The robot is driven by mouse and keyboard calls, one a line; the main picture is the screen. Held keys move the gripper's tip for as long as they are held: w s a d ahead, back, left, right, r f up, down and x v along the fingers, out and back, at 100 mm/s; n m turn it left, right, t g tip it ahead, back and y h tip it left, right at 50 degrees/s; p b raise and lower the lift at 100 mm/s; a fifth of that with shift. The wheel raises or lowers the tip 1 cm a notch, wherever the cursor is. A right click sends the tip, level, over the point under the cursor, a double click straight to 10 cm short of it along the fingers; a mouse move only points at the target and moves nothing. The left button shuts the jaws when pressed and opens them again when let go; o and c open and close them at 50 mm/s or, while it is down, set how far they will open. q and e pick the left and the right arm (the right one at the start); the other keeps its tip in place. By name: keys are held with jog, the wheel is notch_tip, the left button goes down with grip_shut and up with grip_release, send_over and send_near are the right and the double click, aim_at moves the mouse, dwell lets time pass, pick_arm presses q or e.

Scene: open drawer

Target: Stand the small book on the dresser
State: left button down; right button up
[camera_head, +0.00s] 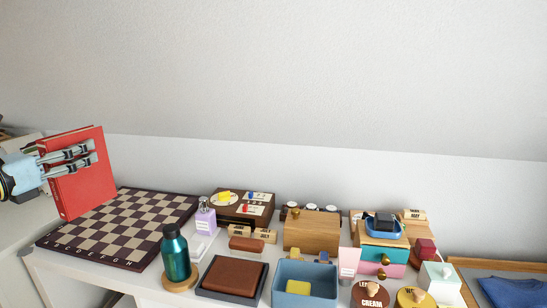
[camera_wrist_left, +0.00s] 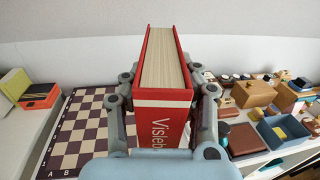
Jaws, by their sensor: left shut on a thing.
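The small book is red with cream pages (camera_head: 82,180). In the head view it is upright at the far left, over or beside the left end of the chessboard. In the left wrist view the book (camera_wrist_left: 164,75) sits between the fingers, its lettered red side toward the camera. My left gripper (camera_head: 92,152) is shut on the book; it also shows in the left wrist view (camera_wrist_left: 163,110). I cannot tell whether the book's lower edge touches the surface. The white dresser top (camera_head: 60,270) runs along the front. My right gripper is not in view.
A chessboard (camera_head: 125,225) lies flat on the left of the top. A teal bottle (camera_head: 176,255), a brown box (camera_head: 235,277), a blue bin (camera_head: 305,283) and a wooden box (camera_head: 312,232) crowd the middle and right. A yellow and orange-red item (camera_wrist_left: 38,96) lies at far left.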

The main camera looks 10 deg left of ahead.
pick_arm(q)
jog(key=s+d+m+h+b, duration=0.1)
jog(key=s+d, duration=0.4)
jog(key=d, duration=0.6)
jog(key=s+d+m+g+h+b, duration=0.1)
jog(key=s+d, duration=0.5)
jog(key=d, duration=0.6)
jog(key=shift+s+d+f+m+g+h, duration=0.25)
jog(key=shift+m+h, duration=0.25)
jog(key=shift+h, duration=0.7)
